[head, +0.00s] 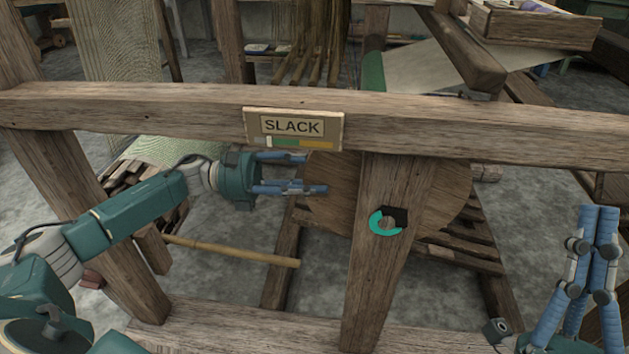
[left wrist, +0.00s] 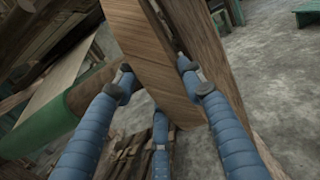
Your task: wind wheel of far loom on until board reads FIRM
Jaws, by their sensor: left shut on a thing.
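The wheel (head: 335,195) is a round wooden disc behind a slanted post, which hides its middle. My left gripper (head: 308,172) is at the wheel's left edge and is shut on it. In the left wrist view its blue fingers (left wrist: 160,82) lie on both sides of the wooden wheel rim (left wrist: 145,55). The board (head: 293,128) on the crossbeam reads SLACK. Under the word is a coloured strip with a pale marker towards its left. My right gripper (head: 598,210) points upward at the lower right, fingertips together and empty, away from the wheel.
The thick crossbeam (head: 480,130) runs across above the wheel. The post (head: 380,270) carries a dark block with a turquoise ring part (head: 384,222). A thin wooden rod (head: 230,251) lies low at left. Open grey floor shows between the timbers.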

